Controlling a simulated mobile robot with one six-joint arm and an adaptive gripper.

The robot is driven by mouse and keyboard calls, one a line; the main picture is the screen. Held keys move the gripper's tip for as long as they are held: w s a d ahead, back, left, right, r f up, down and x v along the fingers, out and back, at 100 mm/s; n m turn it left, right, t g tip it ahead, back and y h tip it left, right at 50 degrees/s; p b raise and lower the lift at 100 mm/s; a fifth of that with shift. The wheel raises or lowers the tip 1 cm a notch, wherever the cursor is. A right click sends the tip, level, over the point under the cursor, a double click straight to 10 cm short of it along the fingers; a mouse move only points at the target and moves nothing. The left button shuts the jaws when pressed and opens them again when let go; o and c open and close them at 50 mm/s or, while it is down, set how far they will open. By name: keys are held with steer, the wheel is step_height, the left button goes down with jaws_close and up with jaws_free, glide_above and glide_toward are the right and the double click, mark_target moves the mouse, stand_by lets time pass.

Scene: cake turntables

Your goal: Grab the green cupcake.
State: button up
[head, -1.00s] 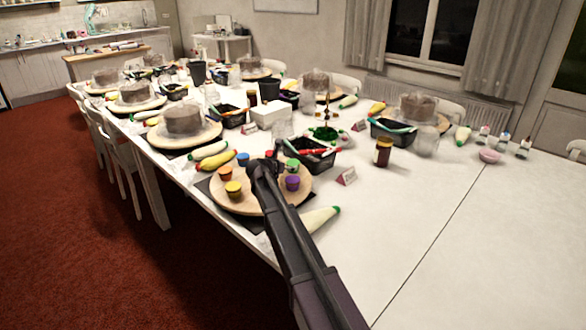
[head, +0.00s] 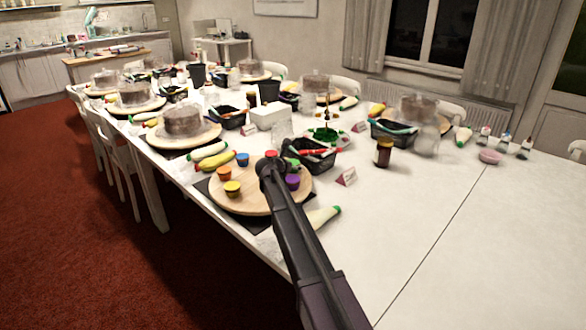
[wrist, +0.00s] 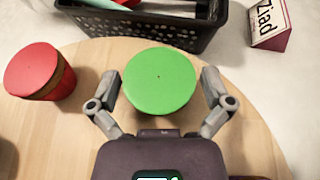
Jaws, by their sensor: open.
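The green cupcake (wrist: 160,80) stands upright on the round wooden turntable (wrist: 237,132), its flat green top facing the wrist camera. My gripper (wrist: 160,84) is open, with one finger on each side of the green cupcake and a small gap showing on both sides. In the head view my arm hides most of the green cupcake, and my fingertips cannot be made out there. A red cupcake (wrist: 38,72) stands to the left of the left finger, apart from it.
Orange (head: 224,173), blue (head: 242,159), yellow (head: 232,188) and purple (head: 292,182) cupcakes share the turntable. A black basket (wrist: 150,28) stands just beyond the green cupcake, beside a red name card (wrist: 270,24). The table's right side is mostly clear.

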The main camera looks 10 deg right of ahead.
steer(key=c, duration=1)
steer(key=shift+r, duration=0.2)
step_height(320, 180, up, 10)
steer(key=p, duration=1)
steer(key=shift+f, duration=0.2)
